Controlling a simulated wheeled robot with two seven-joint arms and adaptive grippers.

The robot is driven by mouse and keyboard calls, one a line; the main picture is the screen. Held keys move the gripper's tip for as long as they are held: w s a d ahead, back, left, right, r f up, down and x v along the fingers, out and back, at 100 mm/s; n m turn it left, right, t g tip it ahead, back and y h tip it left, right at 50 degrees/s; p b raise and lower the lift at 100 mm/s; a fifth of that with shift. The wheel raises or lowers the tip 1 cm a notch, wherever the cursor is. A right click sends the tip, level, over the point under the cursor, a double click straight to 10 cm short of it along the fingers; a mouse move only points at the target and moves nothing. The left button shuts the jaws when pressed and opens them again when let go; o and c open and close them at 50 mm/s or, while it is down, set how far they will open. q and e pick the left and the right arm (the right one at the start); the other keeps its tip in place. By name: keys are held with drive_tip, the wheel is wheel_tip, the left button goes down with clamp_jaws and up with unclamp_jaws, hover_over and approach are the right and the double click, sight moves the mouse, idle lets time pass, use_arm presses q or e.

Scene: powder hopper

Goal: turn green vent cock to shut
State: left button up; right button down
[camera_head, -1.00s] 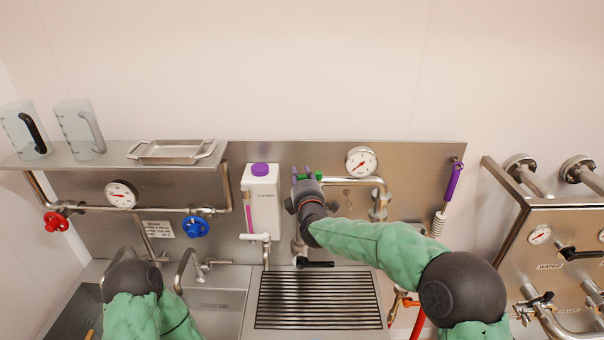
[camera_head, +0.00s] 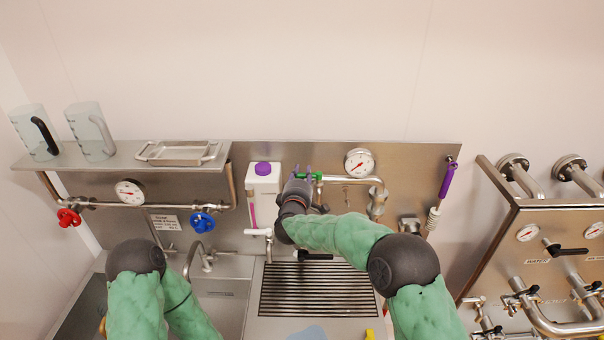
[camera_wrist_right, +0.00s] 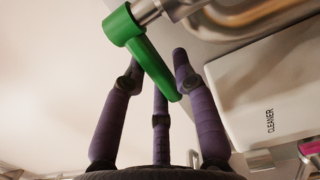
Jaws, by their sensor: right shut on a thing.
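The green vent cock (camera_head: 314,176) is on the steel pipe below the round gauge, right of the white purple-capped tank. In the right wrist view its green lever (camera_wrist_right: 152,66) slants down from a round hub on the pipe. My right gripper (camera_head: 303,176) reaches up to it, with its purple fingers on both sides of the lever. In the right wrist view the gripper (camera_wrist_right: 160,75) is shut on the lever, whose tip lies among the three fingers. My left arm shows at the lower left, but its gripper is not visible.
The white cleaner tank (camera_head: 263,190) stands close left of my right gripper. The gauge (camera_head: 359,162) and bent pipe are just right. A black-handled valve (camera_head: 315,256) and slatted drain grate (camera_head: 315,290) lie below. A purple-handled brush (camera_head: 448,180) hangs farther right.

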drive_tip(key=shift+w+d+r, duration=0.1)
drive_tip(key=shift+d+r, duration=0.05)
drive_tip(key=shift+r, duration=0.05)
drive_tip(key=c, duration=1.2)
unclamp_jaws()
drive_tip(key=shift+o, duration=1.2)
drive_tip(key=shift+w+f, duration=0.2)
drive_tip(key=shift+w, duration=0.1)
drive_tip(key=shift+s, duration=0.1)
drive_tip(key=shift+s, duration=0.35)
drive_tip(key=s+a, duration=0.1)
drive_tip(key=s, duration=0.6)
